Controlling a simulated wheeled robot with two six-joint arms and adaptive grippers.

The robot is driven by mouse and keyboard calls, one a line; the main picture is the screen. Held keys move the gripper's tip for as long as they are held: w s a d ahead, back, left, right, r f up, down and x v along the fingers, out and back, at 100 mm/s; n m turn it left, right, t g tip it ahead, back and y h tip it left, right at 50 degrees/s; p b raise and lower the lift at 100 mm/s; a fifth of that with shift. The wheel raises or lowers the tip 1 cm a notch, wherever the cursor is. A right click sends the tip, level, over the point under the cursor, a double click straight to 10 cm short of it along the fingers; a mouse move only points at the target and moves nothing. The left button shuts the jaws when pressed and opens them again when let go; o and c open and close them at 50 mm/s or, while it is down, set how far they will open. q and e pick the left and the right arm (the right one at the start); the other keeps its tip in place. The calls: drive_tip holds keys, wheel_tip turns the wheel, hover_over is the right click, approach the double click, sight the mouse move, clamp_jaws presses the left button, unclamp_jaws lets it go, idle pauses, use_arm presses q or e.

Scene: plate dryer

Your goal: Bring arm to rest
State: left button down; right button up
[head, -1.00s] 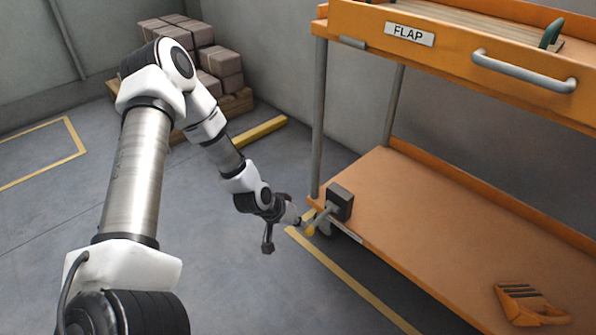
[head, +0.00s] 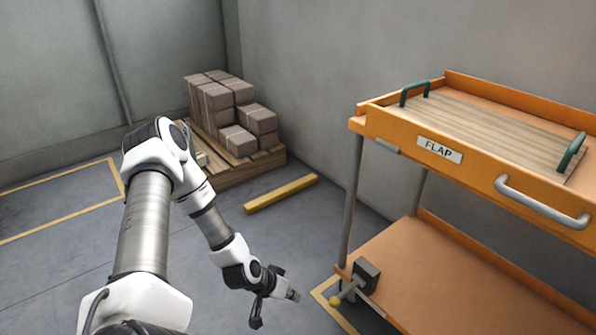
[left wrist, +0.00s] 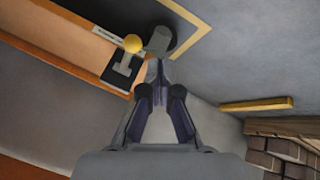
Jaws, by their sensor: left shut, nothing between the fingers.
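My left arm (head: 145,225) comes in from the lower left and bends down toward the orange cart. My left gripper (head: 294,296) is shut and empty, in the air to the left of the cart's lower front corner. In the left wrist view the gripper's fingers (left wrist: 160,75) meet at the tips with nothing between them. A lever with a yellow knob (head: 335,301) on a dark block (head: 366,274) sits at the cart's lower shelf corner, apart from the gripper in the head view. The lever's yellow knob also shows in the left wrist view (left wrist: 133,43). My right gripper is not in view.
The orange cart (head: 400,135) stands at the right, with a "FLAP" label (head: 440,150), a grey handle (head: 540,204) and a wooden board with green handles (head: 500,125) on top. Boxes on a pallet (head: 245,168) and a yellow bar (head: 281,194) lie behind. Floor at left is clear.

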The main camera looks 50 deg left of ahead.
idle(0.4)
use_arm(q)
drive_tip(key=s+d+f+m+g, duration=0.3)
drive_tip(key=s+d+m+g, duration=0.15)
drive_tip(key=d, duration=0.65)
drive_tip(key=s+d+g+y, duration=0.25)
drive_tip(key=s+d, duration=0.35)
drive_tip(key=s, duration=0.5)
wheel_tip(320, 180, up, 36)
drive_tip(key=p, duration=3.6)
drive_tip(key=shift+w+a+n, duration=0.15)
drive_tip(key=shift+w+n, duration=0.3)
drive_tip(key=shift+r+h, duration=0.1)
drive_tip(key=shift+h, duration=0.15)
